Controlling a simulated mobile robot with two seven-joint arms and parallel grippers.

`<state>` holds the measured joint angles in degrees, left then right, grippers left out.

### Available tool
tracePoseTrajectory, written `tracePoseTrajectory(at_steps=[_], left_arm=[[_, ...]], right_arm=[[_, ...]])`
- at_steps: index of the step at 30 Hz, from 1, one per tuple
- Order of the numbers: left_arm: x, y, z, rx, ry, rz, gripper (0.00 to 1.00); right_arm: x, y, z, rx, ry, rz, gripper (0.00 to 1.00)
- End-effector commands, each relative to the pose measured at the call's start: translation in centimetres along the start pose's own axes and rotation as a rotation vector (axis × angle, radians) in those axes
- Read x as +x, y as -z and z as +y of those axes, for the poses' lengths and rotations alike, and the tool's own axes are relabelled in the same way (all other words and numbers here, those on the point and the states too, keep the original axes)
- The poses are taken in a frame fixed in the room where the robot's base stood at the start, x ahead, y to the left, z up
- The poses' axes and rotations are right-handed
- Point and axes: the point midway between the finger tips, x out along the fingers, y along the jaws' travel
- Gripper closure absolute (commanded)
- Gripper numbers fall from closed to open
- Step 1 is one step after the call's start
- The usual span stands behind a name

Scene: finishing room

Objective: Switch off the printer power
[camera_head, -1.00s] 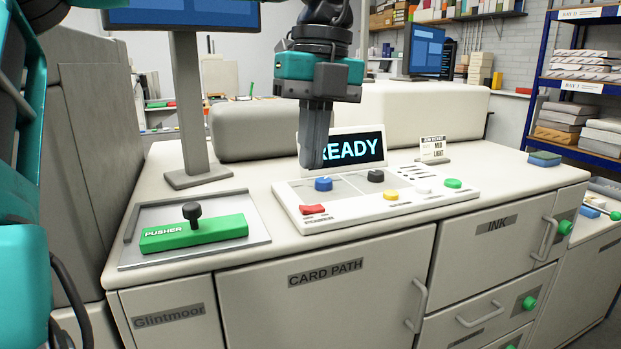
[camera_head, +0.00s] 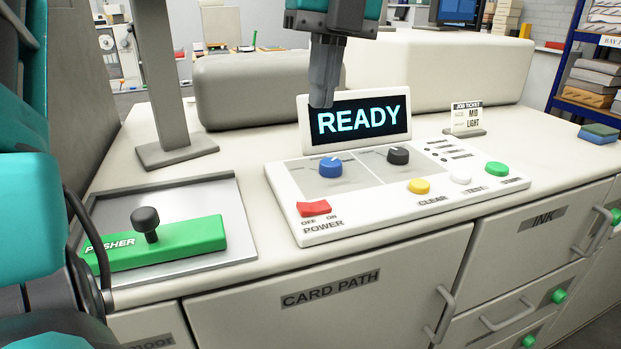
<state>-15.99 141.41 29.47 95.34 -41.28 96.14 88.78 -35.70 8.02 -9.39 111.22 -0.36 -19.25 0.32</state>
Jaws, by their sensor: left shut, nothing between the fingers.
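The red power rocker (camera_head: 314,208) sits at the front left corner of the white control panel (camera_head: 345,222), above the printed words OFF, ON and POWER. I cannot tell which side of it is pressed. The display (camera_head: 357,121) behind the panel is lit and reads READY. My left gripper (camera_head: 321,104) points down, shut and empty, in front of the display's upper left edge. It is apart from the rocker and above the panel. My right gripper is not in view.
The panel also has a blue knob (camera_head: 330,167), a black knob (camera_head: 398,155) and yellow (camera_head: 418,186), white (camera_head: 460,178) and green (camera_head: 497,169) buttons. A green pusher (camera_head: 165,244) with a black knob lies left. A monitor post (camera_head: 163,90) stands behind it.

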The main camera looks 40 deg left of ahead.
Motion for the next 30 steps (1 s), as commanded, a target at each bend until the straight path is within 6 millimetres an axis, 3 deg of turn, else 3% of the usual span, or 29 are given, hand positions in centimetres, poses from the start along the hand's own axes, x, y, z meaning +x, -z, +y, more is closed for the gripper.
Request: tracePoseTrajectory(at_steps=[7, 11, 24, 30], left_arm=[[0.1, 0.0, 0.0, 0.000, 0.000, 0.000, 1.00], [1.2, 0.0, 0.0, 0.002, -0.002, 0.002, 1.00], [9.9, 0.1, 0.1, 0.002, -0.003, 0.005, 1.00], [12.8, 0.0, 0.0, 0.000, 0.000, 0.003, 1.00]], right_arm=[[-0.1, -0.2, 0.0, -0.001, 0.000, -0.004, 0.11], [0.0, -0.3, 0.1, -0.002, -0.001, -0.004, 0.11], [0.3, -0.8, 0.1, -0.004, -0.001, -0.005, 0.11], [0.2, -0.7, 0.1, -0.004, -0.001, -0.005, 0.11]])
